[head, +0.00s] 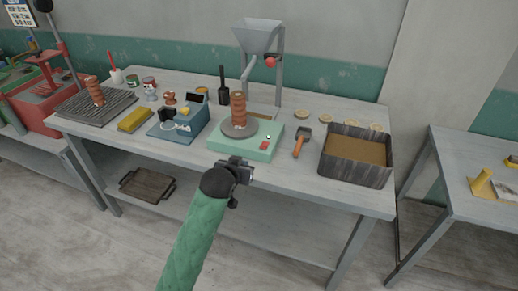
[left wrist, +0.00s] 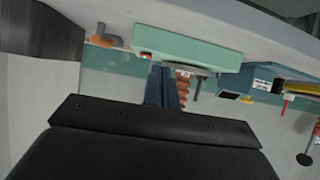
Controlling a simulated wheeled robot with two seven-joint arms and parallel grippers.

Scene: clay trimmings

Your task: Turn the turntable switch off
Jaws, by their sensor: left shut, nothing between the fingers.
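The turntable has a pale green base (head: 228,151) near the front edge of the workbench, with a round grey disc carrying a ribbed terracotta clay piece (head: 239,108). Its red switch (head: 264,145) is on the right part of the base, with a small white spot behind it; I cannot tell which way the switch is set. My left gripper (head: 242,168) is shut and empty, in front of the base and left of the switch. In the left wrist view, upside down, the fingers (left wrist: 163,84) point toward the base (left wrist: 190,50), near the red switch (left wrist: 146,56). My right gripper is out of view.
An orange-handled tool (head: 300,146) and a dark bin with brown contents (head: 338,171) stand right of the turntable. A blue box (head: 178,132) and yellow sponge (head: 135,120) are to its left. A hopper (head: 258,38) stands behind. The bench front edge lies under my gripper.

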